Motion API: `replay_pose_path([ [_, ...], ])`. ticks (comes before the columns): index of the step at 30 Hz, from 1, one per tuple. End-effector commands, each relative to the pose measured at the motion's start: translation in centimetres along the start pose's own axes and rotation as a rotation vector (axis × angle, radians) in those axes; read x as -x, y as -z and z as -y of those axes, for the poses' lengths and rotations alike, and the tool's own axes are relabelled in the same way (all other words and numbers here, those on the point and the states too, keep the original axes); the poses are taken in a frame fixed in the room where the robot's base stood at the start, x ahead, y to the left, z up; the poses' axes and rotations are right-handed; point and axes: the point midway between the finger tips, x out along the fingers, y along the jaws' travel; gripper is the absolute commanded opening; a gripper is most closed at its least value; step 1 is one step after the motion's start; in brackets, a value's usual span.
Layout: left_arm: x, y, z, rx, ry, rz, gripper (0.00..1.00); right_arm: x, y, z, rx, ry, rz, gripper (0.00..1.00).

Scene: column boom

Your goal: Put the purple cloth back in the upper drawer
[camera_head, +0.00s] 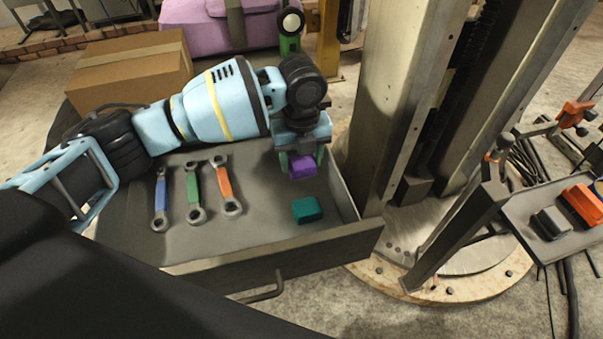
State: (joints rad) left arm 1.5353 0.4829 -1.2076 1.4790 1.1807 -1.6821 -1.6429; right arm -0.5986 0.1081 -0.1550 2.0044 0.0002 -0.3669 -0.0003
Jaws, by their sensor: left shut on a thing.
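The purple cloth (302,167) is a small folded bundle between the fingers of my left gripper (302,159). The gripper points down and is shut on the cloth. The open grey drawer (262,236) lies below, with its handle at the front. The cloth is over the right part of the drawer, behind a teal folded piece (307,209). I cannot tell whether the cloth touches the drawer floor. My left arm hides part of the drawer's back. My right gripper is not in view.
Wrenches with blue (160,197), green (194,191) and orange (224,181) handles lie in the drawer's left half. A metal column (392,90) stands close to the drawer's right side. A cardboard box (130,70) is behind my arm. A tool tray (540,215) is far right.

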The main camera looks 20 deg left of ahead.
Motion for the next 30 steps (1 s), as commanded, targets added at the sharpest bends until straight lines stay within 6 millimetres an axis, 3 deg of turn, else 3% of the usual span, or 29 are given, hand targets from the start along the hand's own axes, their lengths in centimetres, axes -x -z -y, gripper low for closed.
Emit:
replay_pose_path([
  [5,-0.4,0.0,0.0,0.0,0.0,0.001,0.34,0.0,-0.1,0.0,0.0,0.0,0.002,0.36],
  [15,-4.9,0.0,0.0,0.001,0.001,0.0,0.34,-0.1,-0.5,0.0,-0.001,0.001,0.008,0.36],
  [29,-5.4,0.0,0.0,0.001,0.001,0.002,0.34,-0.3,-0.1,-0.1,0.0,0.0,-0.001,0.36],
  [30,-5.4,0.0,0.0,0.001,0.001,0.002,0.59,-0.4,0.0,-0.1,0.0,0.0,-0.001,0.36],
])
